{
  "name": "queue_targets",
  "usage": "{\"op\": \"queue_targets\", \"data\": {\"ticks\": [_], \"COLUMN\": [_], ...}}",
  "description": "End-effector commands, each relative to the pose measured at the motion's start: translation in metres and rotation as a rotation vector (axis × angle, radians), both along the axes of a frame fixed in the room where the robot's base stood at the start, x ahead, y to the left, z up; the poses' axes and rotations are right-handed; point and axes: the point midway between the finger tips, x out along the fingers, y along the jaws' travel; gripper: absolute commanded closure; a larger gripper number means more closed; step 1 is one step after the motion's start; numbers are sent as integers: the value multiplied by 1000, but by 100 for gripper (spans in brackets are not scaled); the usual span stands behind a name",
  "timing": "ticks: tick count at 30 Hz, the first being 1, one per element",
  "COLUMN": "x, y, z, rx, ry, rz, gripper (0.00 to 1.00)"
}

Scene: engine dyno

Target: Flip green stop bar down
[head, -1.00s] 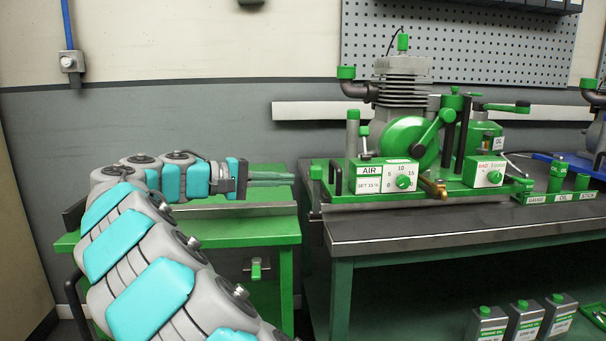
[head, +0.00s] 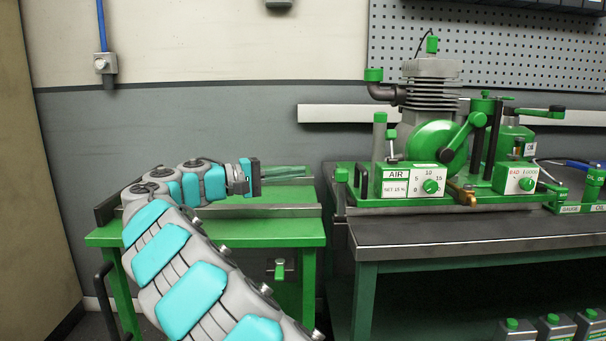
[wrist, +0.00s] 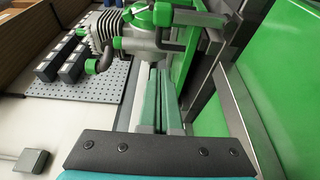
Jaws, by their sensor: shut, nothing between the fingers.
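The green engine rig (head: 437,140) stands on the dark bench at right in the head view. It has a green flywheel, a green crank arm and an upright dark bar with a green top (head: 490,130). A horizontal green lever with a black end (head: 540,112) sticks out to the right behind it. I cannot tell for certain which of these is the stop bar. My gripper (head: 300,173) is shut and empty, left of the rig and apart from it, above the green side table. In the wrist view my gripper (wrist: 160,115) points towards the rig (wrist: 150,30).
The green side table (head: 210,232) is under my gripper. The dark bench (head: 450,235) begins just to its right. An AIR control box (head: 410,180) sits at the rig's front left. A pegboard (head: 500,60) is on the wall behind. Bottles stand low at right.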

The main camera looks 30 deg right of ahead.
Motion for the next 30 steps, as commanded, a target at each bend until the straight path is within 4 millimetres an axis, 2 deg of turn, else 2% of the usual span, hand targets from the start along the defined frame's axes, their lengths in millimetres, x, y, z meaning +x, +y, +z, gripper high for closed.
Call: {"op": "queue_targets", "data": {"ticks": [13,15,22,30], "x": [-20,-27,-45,-52], "y": [-86,-76,-65,-61], "z": [2,2,1,1], "rx": [0,-3,-1,0], "ry": [0,2,1,-1], "rz": [-4,0,1,1], "gripper": [100,100,100,100]}}
